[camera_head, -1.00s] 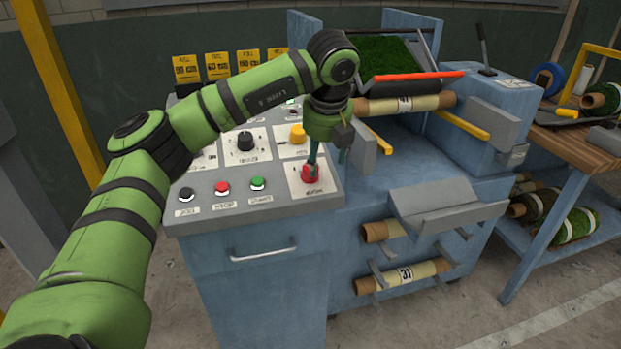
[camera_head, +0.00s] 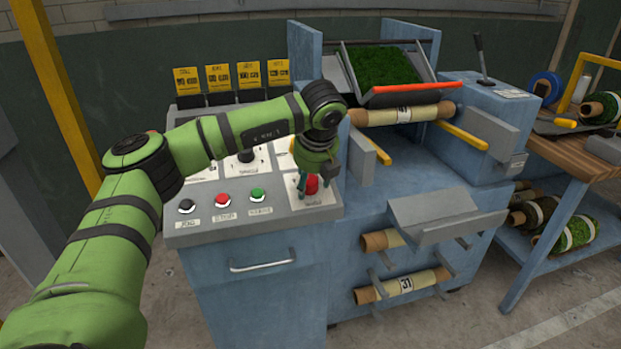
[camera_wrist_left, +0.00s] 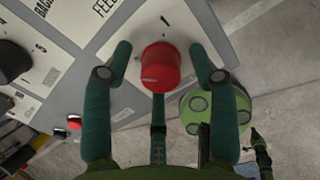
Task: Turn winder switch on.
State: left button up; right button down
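A red rotary knob (camera_head: 311,187) sits on a white label plate at the front right corner of the grey control panel (camera_head: 270,213). Its label is too blurred to read in the head view. My left gripper (camera_head: 313,183) points down at it, with a finger on each side. In the left wrist view the red knob (camera_wrist_left: 160,68) lies between the spread fingertips of the left gripper (camera_wrist_left: 162,70), with a gap on both sides. The gripper is open and holds nothing. My right gripper is in neither view.
A black button (camera_head: 186,206), a red button (camera_head: 222,199) and a green button (camera_head: 257,194) line the panel's front edge. My left arm partly covers other knobs behind. A yellow-tipped bar (camera_head: 376,148) stands just right of the panel.

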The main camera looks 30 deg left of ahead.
pick_arm(q)
jog(key=c, duration=0.9)
